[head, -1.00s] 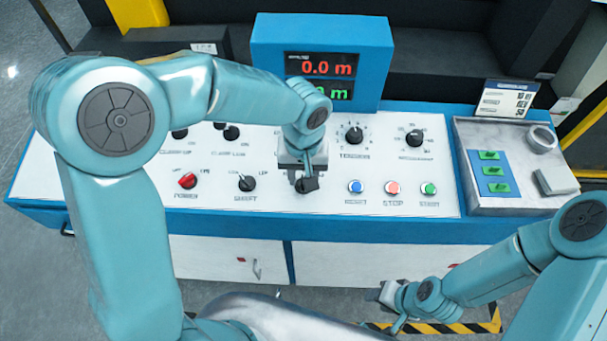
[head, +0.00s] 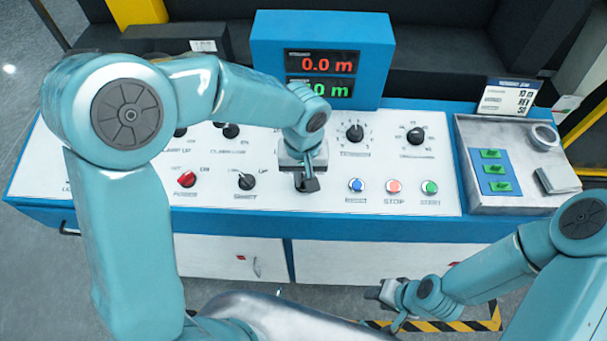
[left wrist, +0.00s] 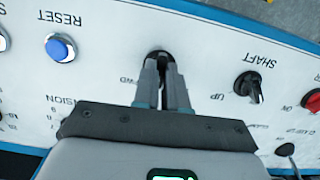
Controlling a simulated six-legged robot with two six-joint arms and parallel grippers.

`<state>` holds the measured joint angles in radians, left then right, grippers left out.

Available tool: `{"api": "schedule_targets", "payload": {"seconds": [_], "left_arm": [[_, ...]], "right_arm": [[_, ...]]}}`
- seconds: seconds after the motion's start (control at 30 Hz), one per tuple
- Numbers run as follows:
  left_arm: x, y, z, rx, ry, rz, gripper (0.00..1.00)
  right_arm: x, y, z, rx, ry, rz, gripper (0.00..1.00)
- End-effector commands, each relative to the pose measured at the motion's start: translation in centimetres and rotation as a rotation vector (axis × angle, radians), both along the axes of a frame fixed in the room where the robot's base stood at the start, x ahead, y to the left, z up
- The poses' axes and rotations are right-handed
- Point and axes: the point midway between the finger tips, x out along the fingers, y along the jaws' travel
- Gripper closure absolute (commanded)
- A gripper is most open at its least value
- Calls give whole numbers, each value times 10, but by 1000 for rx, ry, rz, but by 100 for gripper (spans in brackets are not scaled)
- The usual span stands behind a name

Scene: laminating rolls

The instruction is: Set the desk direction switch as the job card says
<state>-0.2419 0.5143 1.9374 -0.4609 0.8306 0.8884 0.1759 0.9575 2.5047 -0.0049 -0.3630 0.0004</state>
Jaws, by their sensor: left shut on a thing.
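The direction switch (head: 308,185) is a dark knob on the white desk panel, between the SHAFT knob and the blue RESET button. My left gripper (head: 307,177) is over it with its jaws shut on it. In the left wrist view, the left gripper's fingers (left wrist: 161,88) close on the switch, whose dark round base (left wrist: 160,56) shows past the tips. An "FWD" label is partly visible beside it; the fingers hide the pointer. The job card (head: 506,98) stands at the back right and seems to read REV on its middle line. My right gripper (head: 382,292) is low in front of the desk, away from the switch.
The SHAFT knob (head: 246,181) and red POWER knob (head: 186,179) are left of the switch. The RESET (head: 356,185), STOP (head: 393,186) and START (head: 429,187) buttons are to its right. A blue display box (head: 322,30) stands behind, its upper line reading 0.0 m.

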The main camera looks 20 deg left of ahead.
Motion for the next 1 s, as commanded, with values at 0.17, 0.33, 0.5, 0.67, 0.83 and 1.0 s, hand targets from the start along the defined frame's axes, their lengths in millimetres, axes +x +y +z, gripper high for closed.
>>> {"api": "schedule_targets", "payload": {"seconds": [0.17,0.33,0.5,0.67,0.83,1.0], "left_arm": [[2,1,-4,-15,-11,85,100],[2,1,-5,-38,-18,215,100],[1,2,-4,-62,-25,360,100],[1,2,-3,-85,-32,489,100],[0,3,-2,-103,-36,604,100],[0,4,-1,-118,-41,687,100]], "right_arm": [[0,0,-17,0,0,0,57],[0,0,-35,0,0,0,57],[0,0,-51,0,0,0,57],[0,0,-63,0,0,0,57],[0,0,-73,0,0,0,57],[0,0,-80,0,0,0,57]]}}
